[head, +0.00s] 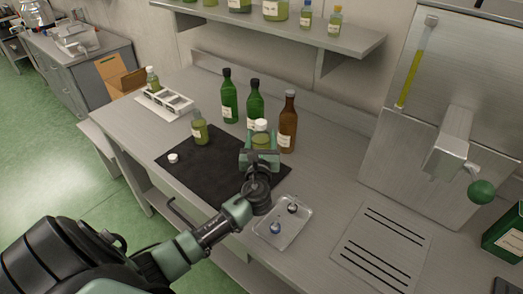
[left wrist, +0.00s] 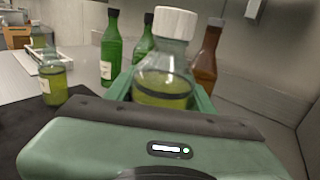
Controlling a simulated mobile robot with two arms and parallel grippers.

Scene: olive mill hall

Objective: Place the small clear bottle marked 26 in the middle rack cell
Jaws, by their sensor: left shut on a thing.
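My left gripper (head: 260,156) is shut on a small clear bottle (head: 261,139) with a white cap and yellow-green oil, upright over the right part of the dark mat. In the left wrist view the bottle (left wrist: 165,72) stands between the fingers; no number is readable. The white rack (head: 181,110) is at the bench's left side, away from the gripper. A capped bottle (head: 152,79) sits in its far-left cell; the middle and right cells look empty. The rack also shows in the left wrist view (left wrist: 33,68). My right gripper is not in view.
An uncapped oil bottle (head: 200,130) and a loose white cap (head: 173,158) are on the mat (head: 190,168). Two green bottles (head: 229,100) and a brown bottle (head: 288,125) stand behind the gripper. A metal tray (head: 284,238) is at front.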

